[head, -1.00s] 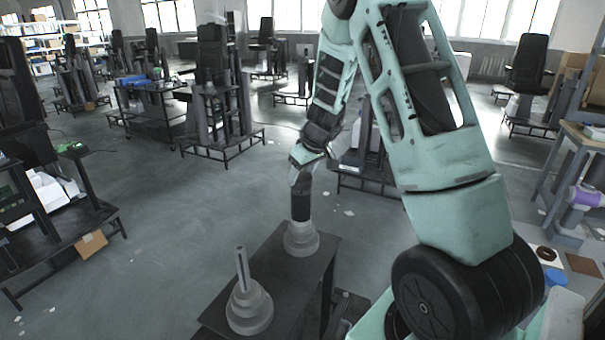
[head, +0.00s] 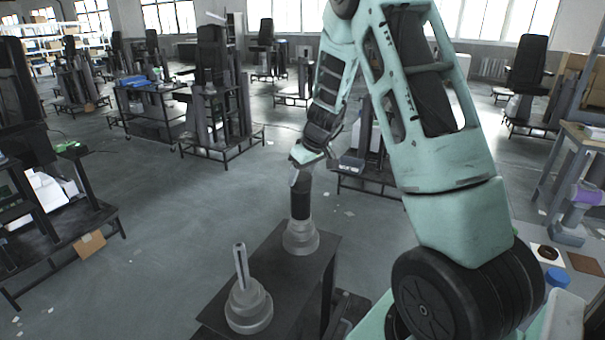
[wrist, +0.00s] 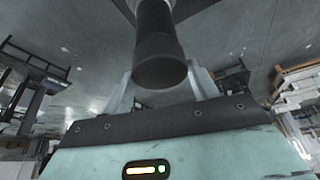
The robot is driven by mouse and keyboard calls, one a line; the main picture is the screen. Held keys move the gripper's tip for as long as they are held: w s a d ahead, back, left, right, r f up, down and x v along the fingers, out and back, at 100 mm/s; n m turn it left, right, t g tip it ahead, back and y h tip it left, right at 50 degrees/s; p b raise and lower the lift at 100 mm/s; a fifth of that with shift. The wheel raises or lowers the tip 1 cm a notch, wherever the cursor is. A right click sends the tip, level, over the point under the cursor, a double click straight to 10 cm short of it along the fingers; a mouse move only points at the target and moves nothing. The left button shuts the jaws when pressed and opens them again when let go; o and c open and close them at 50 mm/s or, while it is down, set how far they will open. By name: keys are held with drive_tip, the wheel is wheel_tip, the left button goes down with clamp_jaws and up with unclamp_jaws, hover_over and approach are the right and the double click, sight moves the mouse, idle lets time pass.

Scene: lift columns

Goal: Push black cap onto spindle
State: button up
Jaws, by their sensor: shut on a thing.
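The black cap (head: 301,205) is an upright dark cylinder at the far end of the dark bench, over the stepped grey base (head: 301,239) of the far spindle. The spindle's shaft is hidden there. My gripper (head: 300,177) is at the upper part of the cap, shut on it. In the wrist view the cap (wrist: 160,50) is between the two light fingers of my gripper (wrist: 160,88). Whether the cap is fully seated on the base cannot be told. A second spindle (head: 242,265) stands bare, its thin rod rising from a stepped grey base (head: 248,308).
The dark bench top (head: 275,268) carries both spindles. My arm fills the right of the head view. A workbench (head: 588,140) stands at the right edge, a cart with a cardboard box (head: 90,243) at the left. The floor left of the bench is open.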

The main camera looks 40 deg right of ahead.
drive_tip(key=shift+f+b, duration=0.5)
drive_tip(key=shift+b, duration=0.4)
drive_tip(key=shift+s+a+f+b, duration=0.15)
drive_tip(key=shift+f+b, duration=0.05)
drive_tip(key=shift+b, duration=0.2)
idle(1.9)
drive_tip(key=o, duration=1.1)
drive_tip(key=shift+r, duration=0.1)
drive_tip(key=o, duration=0.3)
drive_tip(key=shift+o, duration=0.2)
drive_tip(key=shift+r, duration=0.4)
drive_tip(key=shift+r+p, duration=0.6)
drive_tip(key=shift+r, duration=0.05)
drive_tip(key=shift+r, duration=0.1)
